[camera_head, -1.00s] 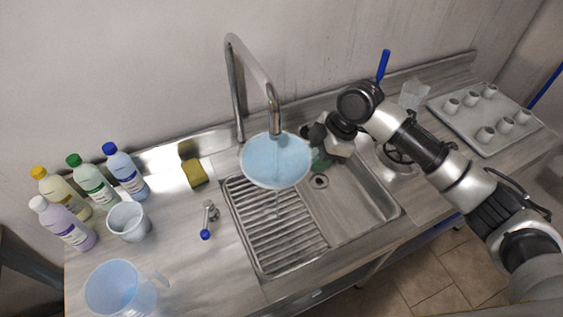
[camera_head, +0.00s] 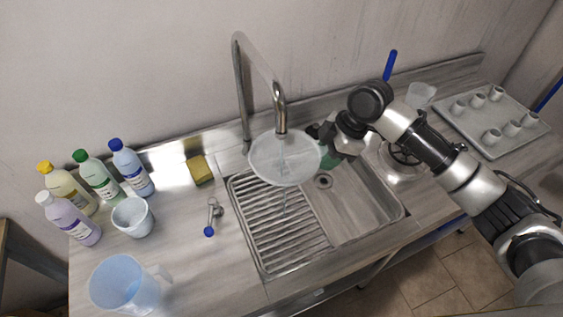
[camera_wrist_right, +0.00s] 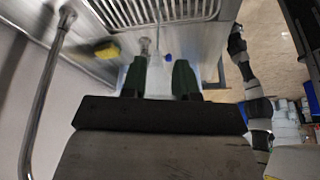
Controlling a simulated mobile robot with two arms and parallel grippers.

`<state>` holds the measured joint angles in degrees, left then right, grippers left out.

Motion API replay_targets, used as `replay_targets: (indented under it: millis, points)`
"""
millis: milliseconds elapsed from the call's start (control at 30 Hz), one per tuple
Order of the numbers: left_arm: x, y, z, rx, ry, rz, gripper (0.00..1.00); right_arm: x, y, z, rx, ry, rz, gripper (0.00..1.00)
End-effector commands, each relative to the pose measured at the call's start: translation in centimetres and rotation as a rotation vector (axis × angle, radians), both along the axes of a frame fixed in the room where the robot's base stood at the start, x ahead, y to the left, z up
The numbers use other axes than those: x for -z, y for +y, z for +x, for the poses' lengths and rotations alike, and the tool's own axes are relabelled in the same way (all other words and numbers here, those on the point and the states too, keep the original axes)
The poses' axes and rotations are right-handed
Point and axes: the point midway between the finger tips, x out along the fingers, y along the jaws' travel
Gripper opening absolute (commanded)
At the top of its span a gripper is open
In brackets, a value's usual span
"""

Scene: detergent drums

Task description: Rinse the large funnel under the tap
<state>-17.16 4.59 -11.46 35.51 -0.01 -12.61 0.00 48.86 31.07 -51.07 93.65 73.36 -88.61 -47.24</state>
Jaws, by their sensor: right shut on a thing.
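The large funnel (camera_head: 284,162) is a wide, translucent, whitish cone with its mouth up. It is held over the sink (camera_head: 362,205), directly below the spout of the tap (camera_head: 280,118). A thin clear stream shows inside the funnel and below it, over the ribbed drainer. My right gripper (camera_head: 328,156) is shut on the funnel's right side. In the right wrist view its two dark green fingers (camera_wrist_right: 161,78) have a pale part of the funnel between them, mostly hidden by the gripper body. My left gripper is not seen.
Several bottles (camera_head: 103,178), a white beaker (camera_head: 133,217) and a jug (camera_head: 125,285) stand further left. A tray of small cups (camera_head: 490,145) is at the right.

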Motion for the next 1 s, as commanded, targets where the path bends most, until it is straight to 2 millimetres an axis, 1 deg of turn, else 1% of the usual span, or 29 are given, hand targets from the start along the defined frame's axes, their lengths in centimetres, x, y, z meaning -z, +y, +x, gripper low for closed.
replay_targets:
  millis: [100,700,900,1000]
  points:
    - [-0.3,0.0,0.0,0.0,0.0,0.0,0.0,-0.1,-1.5,0.6,0.003,0.0,-0.001,0.06]
    - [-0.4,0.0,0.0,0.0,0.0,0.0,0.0,0.0,-8.1,3.3,0.002,0.0,0.0,0.06]
    - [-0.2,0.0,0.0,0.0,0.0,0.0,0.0,0.0,-10.3,4.2,0.002,0.001,0.0,0.06]
    - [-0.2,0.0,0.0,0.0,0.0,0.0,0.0,0.0,-10.9,4.5,0.002,0.001,0.001,0.06]
